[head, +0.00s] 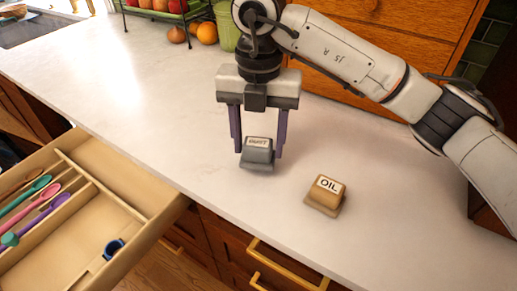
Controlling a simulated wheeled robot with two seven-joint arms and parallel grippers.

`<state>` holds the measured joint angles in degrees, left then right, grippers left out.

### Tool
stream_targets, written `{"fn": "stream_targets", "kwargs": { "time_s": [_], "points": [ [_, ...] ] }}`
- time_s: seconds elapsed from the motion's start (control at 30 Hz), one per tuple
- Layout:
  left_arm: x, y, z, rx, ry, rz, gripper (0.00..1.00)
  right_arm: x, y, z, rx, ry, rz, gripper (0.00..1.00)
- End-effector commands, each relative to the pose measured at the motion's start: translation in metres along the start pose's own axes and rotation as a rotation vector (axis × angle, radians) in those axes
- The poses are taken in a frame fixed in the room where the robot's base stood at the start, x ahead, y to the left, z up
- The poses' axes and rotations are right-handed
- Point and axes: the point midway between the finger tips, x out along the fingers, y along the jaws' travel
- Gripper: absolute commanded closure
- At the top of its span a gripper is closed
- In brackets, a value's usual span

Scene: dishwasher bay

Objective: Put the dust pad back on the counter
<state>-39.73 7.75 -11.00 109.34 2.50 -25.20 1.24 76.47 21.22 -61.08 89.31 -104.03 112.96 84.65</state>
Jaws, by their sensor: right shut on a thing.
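The grey pad (257,156), with a small white label too blurred to read surely, is the one I take for the dust pad. My right gripper (258,147) points down over the counter (175,115) and is shut on this pad, one finger on each side. The pad is at or just above the counter top; I cannot tell if it touches. A tan pad marked OIL (325,195) sits on the counter to the right, apart from the gripper. My left gripper is not in view.
A fruit rack (165,12), loose fruit (206,33) and a green container (226,30) stand at the back. The counter's left part is clear.

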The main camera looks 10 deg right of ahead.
Motion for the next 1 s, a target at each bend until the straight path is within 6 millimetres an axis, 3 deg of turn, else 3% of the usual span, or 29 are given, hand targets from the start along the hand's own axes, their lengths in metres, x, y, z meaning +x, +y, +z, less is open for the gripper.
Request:
{"fn": "stream_targets", "kwargs": {
  "time_s": [0.2, 0.53, 0.57, 0.67, 1.0],
  "points": [
    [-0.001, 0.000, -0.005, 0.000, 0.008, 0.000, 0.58, 0.028, -0.001, 0.000, 0.000, 0.001, -0.002, 0.69],
    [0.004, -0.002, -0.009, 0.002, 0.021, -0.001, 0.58, 0.032, -0.001, 0.000, 0.000, 0.000, -0.002, 0.69],
    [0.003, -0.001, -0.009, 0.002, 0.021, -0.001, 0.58, 0.032, -0.001, 0.000, 0.000, 0.000, -0.002, 0.46],
    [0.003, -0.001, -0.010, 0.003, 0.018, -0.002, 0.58, 0.031, -0.001, 0.000, 0.000, 0.000, -0.002, 0.29],
    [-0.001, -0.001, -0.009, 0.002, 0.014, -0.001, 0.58, 0.027, 0.000, 0.000, 0.000, 0.000, -0.001, 0.29]
  ]
}}
